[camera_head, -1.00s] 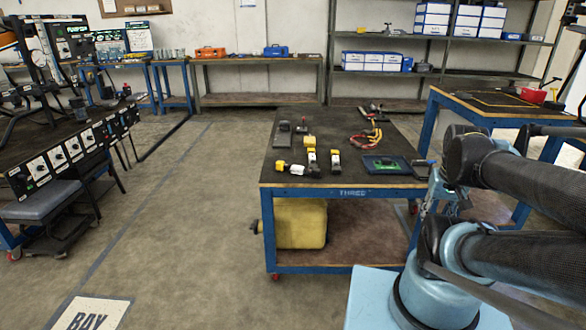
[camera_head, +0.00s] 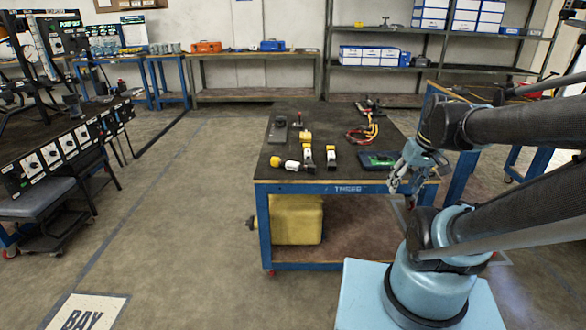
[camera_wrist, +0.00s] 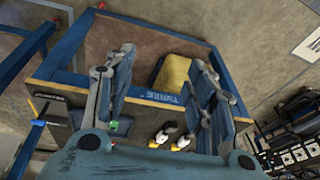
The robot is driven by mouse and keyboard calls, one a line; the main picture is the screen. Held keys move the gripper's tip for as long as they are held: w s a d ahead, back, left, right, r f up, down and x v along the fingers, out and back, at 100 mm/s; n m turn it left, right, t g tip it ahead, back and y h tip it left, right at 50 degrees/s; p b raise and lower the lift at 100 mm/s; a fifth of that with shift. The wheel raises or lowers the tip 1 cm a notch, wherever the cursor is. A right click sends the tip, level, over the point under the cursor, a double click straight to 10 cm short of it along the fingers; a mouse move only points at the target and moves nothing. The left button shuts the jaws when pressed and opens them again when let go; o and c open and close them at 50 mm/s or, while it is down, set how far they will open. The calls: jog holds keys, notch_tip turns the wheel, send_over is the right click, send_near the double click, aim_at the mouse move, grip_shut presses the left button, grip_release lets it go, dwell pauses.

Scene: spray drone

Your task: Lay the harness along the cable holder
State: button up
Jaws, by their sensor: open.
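A bundle of red and yellow wires (camera_head: 364,131), which looks like the harness, lies loose on the dark top of the blue table marked THREE (camera_head: 335,175). I cannot tell for sure which thing is the cable holder. A dark flat tablet (camera_head: 378,160) with a lit screen lies near the table's right front edge. My gripper (camera_head: 408,180) is beside that right front corner, apart from the harness. In the wrist view my gripper (camera_wrist: 160,100) has its fingers wide apart with nothing between them. The harness cannot be made out in the wrist view.
Yellow and white bottle-like parts (camera_head: 292,164) stand and lie along the table's front left. A dark grey block (camera_head: 278,130) lies at the left. A yellow tank (camera_head: 297,218) sits on the lower shelf. The floor left of the table is open.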

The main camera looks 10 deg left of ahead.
jog(key=w+a+r+n+y, duration=0.35)
jog(key=w+a+n, duration=0.35)
jog(key=w+a, duration=0.6)
jog(key=n+g+y, duration=0.1)
jog(key=n+y, duration=0.2)
jog(key=n, duration=0.2)
send_near(294, 163)
jog(key=x, duration=0.3)
jog(key=shift+s+a+f, duration=0.1)
jog(key=shift+s+f, duration=0.05)
jog(key=shift+w+x, duration=0.15)
jog(key=shift+x, duration=0.95)
jog(key=shift+w+x, duration=0.15)
jog(key=shift+x, duration=1.75)
grip_shut()
